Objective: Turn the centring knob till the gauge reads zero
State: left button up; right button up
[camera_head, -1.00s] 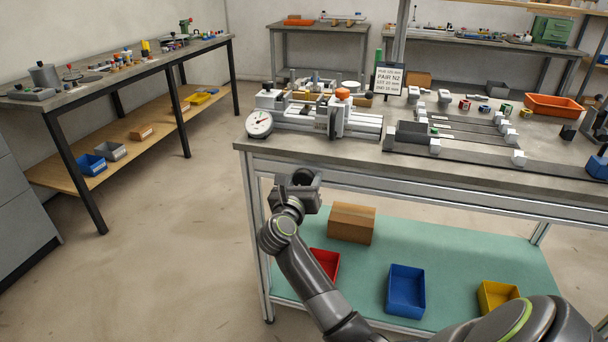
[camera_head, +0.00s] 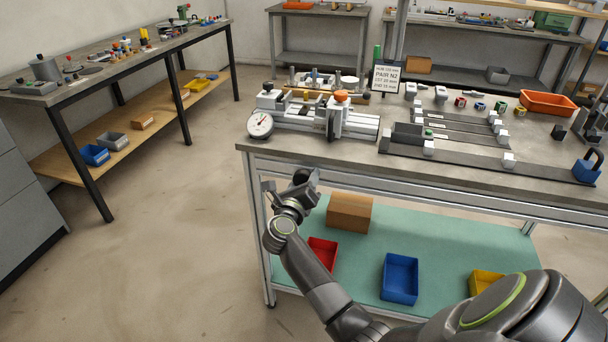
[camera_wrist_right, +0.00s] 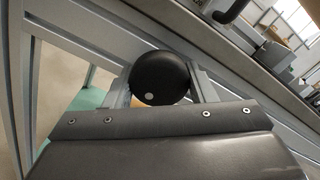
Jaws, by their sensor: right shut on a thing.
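The gauge (camera_head: 261,125) is a round white dial at the left front of the metal jig (camera_head: 300,118) on the bench. Its needle is too small to read surely. My right gripper (camera_head: 306,181) is tilted, just in front of the bench's front edge, below the jig. In the right wrist view a round black knob (camera_wrist_right: 160,78) with a white dot sits between the two grey fingers, and the gripper is shut on it. My left gripper is not in view.
The bench (camera_head: 450,172) carries a sign (camera_head: 386,78), small white blocks on rails, an orange tray (camera_head: 548,103) and a blue padlock-shaped item (camera_head: 587,167). A green shelf below holds a cardboard box (camera_head: 349,213) and red, blue and yellow bins. The floor to the left is clear.

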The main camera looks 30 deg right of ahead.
jog(key=n+p, duration=0.2)
jog(key=shift+r+p, duration=0.25)
jog(key=shift+p, duration=0.15)
jog(key=shift+f+n+p, duration=0.1)
jog(key=shift+n+p, duration=0.7)
jog(key=shift+p, duration=0.15)
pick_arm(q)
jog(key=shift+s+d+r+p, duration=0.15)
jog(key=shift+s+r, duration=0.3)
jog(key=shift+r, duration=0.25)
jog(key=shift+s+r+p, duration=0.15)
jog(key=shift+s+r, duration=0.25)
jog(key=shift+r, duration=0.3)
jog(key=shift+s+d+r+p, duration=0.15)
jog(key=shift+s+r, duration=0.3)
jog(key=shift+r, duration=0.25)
pick_arm(e)
jog(key=shift+f+n, duration=0.15)
jog(key=shift+n, duration=0.35)
jog(key=o, duration=0.9)
jog(key=shift+o, duration=0.2)
jog(key=shift+a, duration=0.1)
